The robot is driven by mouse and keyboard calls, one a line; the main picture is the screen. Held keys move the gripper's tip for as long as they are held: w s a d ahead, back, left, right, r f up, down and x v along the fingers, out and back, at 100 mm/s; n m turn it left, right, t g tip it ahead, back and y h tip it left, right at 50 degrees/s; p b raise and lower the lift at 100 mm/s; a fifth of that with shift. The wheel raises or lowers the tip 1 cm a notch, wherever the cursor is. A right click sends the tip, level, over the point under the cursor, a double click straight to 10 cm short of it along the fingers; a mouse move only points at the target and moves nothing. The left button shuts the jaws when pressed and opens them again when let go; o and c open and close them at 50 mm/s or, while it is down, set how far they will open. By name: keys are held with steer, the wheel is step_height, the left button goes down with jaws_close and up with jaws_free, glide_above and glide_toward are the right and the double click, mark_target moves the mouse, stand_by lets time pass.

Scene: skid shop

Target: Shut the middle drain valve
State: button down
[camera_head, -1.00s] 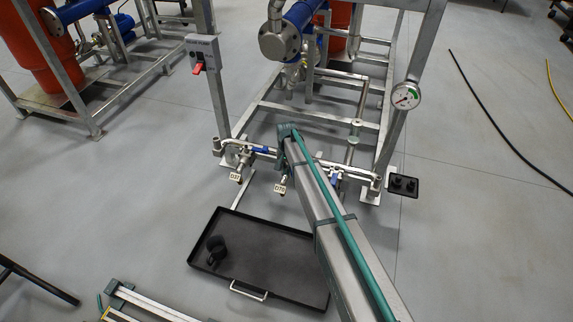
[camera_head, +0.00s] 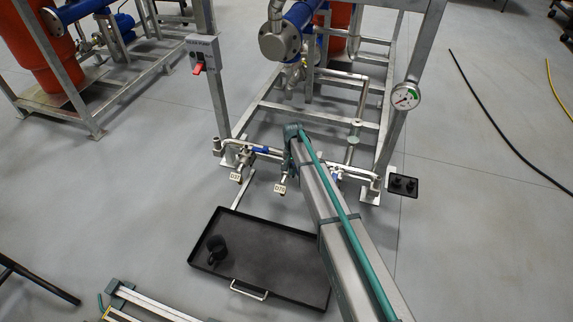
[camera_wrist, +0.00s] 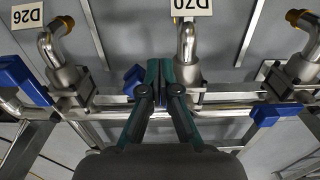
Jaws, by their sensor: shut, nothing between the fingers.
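The middle drain valve (camera_wrist: 188,75) has a bent metal outlet pointing away and a tag reading D70. The tag also shows in the head view (camera_head: 279,188). A small piece of its blue handle (camera_wrist: 133,78) shows just left of my fingers in the wrist view; the rest is hidden behind them. My gripper (camera_wrist: 160,68) is shut and empty, with its fingertips beside the middle valve's body. Whether they touch the handle or valve I cannot tell. In the head view my arm hides the gripper and the middle handle.
In the wrist view, neighbouring valves have blue handles at left (camera_wrist: 25,80) and right (camera_wrist: 275,115); the right handle lies roughly along the pipe. A black tray (camera_head: 265,250) with a dark object lies on the floor in front. A small black box (camera_head: 402,186) stands right of the frame.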

steer(key=shift+w+d, duration=0.2)
steer(key=shift+d, duration=0.8)
steer(key=shift+w+d+p, duration=0.25)
steer(key=shift+d, duration=0.25)
steer(key=shift+w+d+p, duration=0.2)
steer(key=shift+d, duration=0.3)
steer(key=shift+w+d, duration=0.1)
steer(key=shift+d, duration=0.05)
steer(key=shift+w+d, duration=0.6)
steer(key=shift+d, duration=0.15)
